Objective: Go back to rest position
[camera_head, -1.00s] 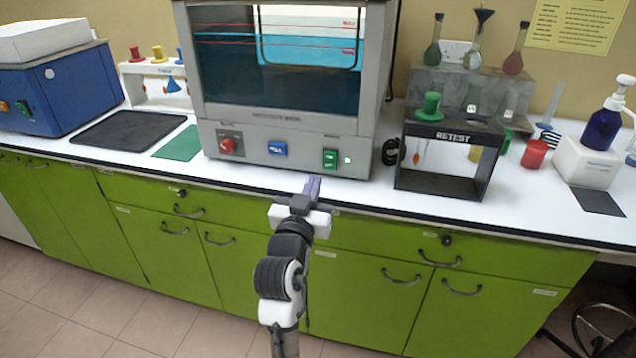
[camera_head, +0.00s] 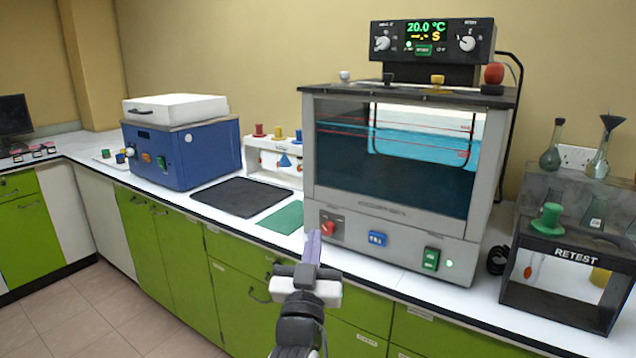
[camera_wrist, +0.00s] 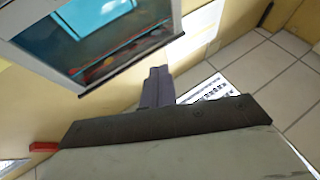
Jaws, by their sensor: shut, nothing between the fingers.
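My gripper (camera_head: 312,249) is in the lower middle of the head view, with its purple-grey fingers pointing at the front of the water bath. The fingers are shut and hold nothing. They also show shut in the wrist view (camera_wrist: 158,82). My arm reaches up from the bottom edge, in front of the green cabinets (camera_head: 180,245). The fingertips overlap the bath's lower left front near the red knob in the picture; I cannot tell the exact gap.
The grey water bath (camera_head: 375,225) stands on the white counter (camera_head: 460,288). A blue machine (camera_head: 190,155), a dark mat (camera_head: 242,197) and a green mat (camera_head: 284,217) are to its left. The RETEST rack (camera_head: 565,300) is to its right. Tiled floor (camera_head: 95,310) shows lower left.

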